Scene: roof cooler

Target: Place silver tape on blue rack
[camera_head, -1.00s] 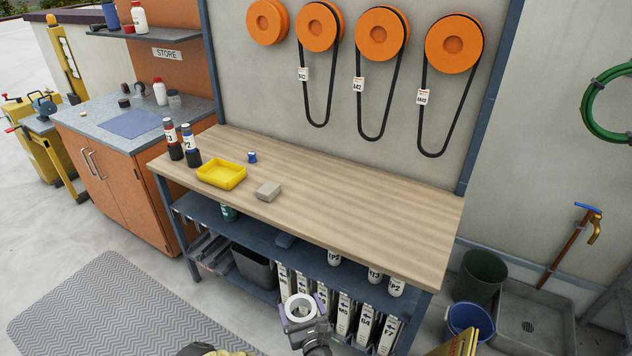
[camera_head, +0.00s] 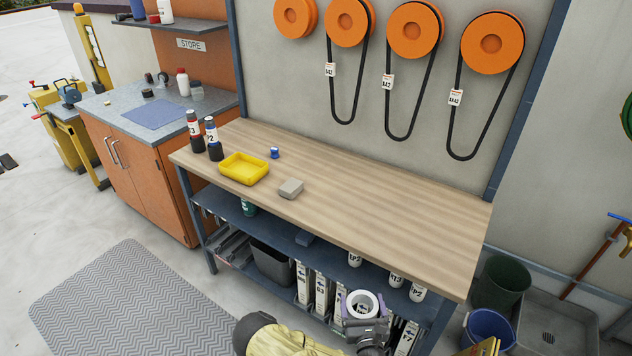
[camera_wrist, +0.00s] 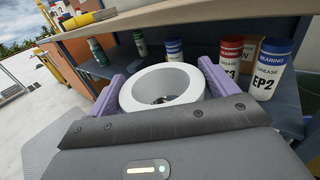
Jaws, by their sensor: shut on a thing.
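A pale grey-white tape roll (camera_head: 350,305), which fits the silver tape, is held in my gripper (camera_head: 362,303) in front of the bench. In the wrist view, the roll (camera_wrist: 128,92) sits between two purple finger pads, its hole facing up and towards the camera. My gripper (camera_wrist: 161,85) is shut on the roll's outer sides. The dark blue rack is the frame and shelves under the wooden top; its upper shelf (camera_head: 278,232) lies beyond the roll. The roll appears apart from the shelf. My gripper hides part of the lower rack.
The wooden worktop (camera_head: 380,195) holds a yellow tray (camera_head: 244,170), a grey block (camera_head: 291,189), and bottles at left. White grease canisters (camera_wrist: 271,70) stand on the shelf at right. Buckets (camera_head: 487,330) stand at right.

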